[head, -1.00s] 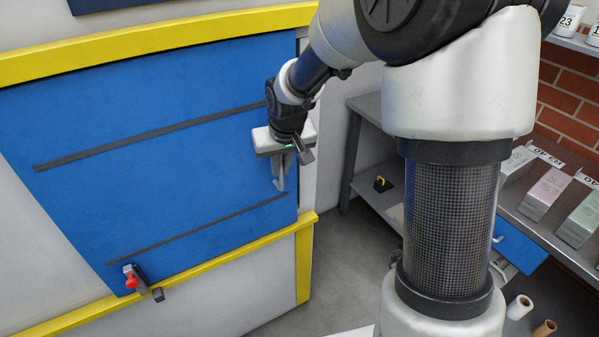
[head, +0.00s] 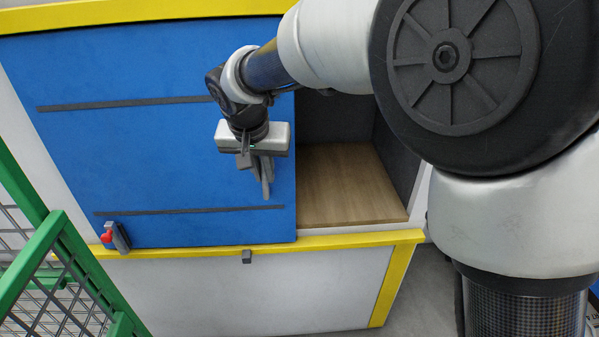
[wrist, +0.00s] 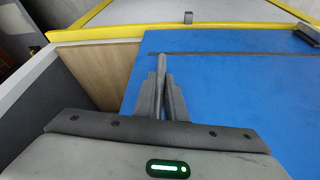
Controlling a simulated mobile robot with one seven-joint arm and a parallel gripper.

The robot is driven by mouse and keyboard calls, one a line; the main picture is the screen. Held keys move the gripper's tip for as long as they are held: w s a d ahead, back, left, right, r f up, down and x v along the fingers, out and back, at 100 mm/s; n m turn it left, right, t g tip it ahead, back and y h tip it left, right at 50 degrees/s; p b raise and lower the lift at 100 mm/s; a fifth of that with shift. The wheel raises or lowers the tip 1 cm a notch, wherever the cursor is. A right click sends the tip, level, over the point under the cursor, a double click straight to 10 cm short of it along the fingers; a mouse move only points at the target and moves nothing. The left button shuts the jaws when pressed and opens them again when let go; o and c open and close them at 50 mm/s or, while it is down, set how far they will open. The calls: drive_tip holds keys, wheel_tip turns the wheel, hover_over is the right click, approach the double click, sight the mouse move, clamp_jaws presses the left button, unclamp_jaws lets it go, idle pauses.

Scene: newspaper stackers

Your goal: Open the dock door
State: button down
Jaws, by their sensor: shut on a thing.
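The dock door (head: 140,160) is a blue panel with two dark horizontal strips, set in a yellow-edged frame. It stands partly slid to the left, and an opening with a wooden floor (head: 345,185) shows at its right. The door also fills much of the wrist view (wrist: 235,95). My gripper (head: 261,168) is at the door's right edge, shut on the grey door handle (wrist: 161,72). The fingers hide part of the handle. A grey latch with a red knob (head: 116,237) is at the door's lower left corner.
A small grey block (head: 246,257) sits on the yellow lower rail (head: 340,241), to the right of the latch. A green-framed mesh fence (head: 55,260) stands at the lower left, close to the front of the dock. Grey floor shows at the lower right.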

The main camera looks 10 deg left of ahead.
drive_tip(key=shift+s+a, duration=0.3)
drive_tip(key=shift+a, duration=0.5)
drive_tip(key=shift+s+a, duration=0.25)
drive_tip(key=shift+a, duration=0.55)
drive_tip(key=c, duration=1.8)
unclamp_jaws()
drive_tip(key=p+v, duration=0.3)
drive_tip(key=v, duration=1.4)
drive_tip(key=shift+s+r, duration=0.1)
drive_tip(key=shift+r, duration=0.1)
drive_tip(key=shift+a, duration=0.1)
